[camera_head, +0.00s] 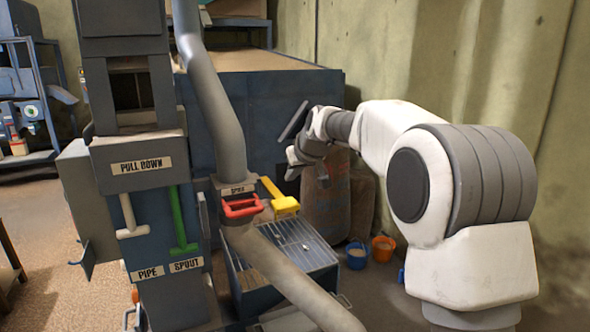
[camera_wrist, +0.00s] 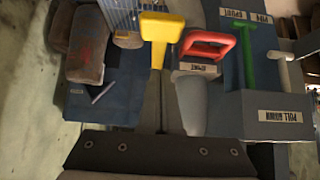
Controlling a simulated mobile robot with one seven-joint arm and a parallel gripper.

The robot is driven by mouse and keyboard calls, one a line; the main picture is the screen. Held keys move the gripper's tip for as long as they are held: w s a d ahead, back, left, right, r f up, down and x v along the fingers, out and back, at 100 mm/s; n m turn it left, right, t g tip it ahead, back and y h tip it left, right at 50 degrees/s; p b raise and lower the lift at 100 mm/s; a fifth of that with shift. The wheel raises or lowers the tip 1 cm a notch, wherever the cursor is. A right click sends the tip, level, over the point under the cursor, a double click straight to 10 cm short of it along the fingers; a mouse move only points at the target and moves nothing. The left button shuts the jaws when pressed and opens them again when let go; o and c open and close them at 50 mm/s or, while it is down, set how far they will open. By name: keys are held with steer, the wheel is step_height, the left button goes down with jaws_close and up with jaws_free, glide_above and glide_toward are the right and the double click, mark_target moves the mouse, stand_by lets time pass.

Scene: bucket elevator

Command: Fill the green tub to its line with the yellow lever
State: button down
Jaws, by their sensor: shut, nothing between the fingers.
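The yellow lever (camera_head: 280,198) stands out to the right of the red handle (camera_head: 241,206) on the pipe housing. No green tub can be made out in either view.
A machine column carries a white handle (camera_head: 129,216) marked PIPE and a green handle (camera_head: 179,222) marked SPOUT. A slanted pipe (camera_head: 285,280) passes a grated box (camera_head: 310,262). Blue (camera_head: 357,256) and orange (camera_head: 383,249) buckets and sacks (camera_head: 327,205) stand behind.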

mark_target(283, 200)
steer(key=p+x, duration=0.1)
steer(key=x, duration=0.4)
steer(key=shift+f, duration=2.05)
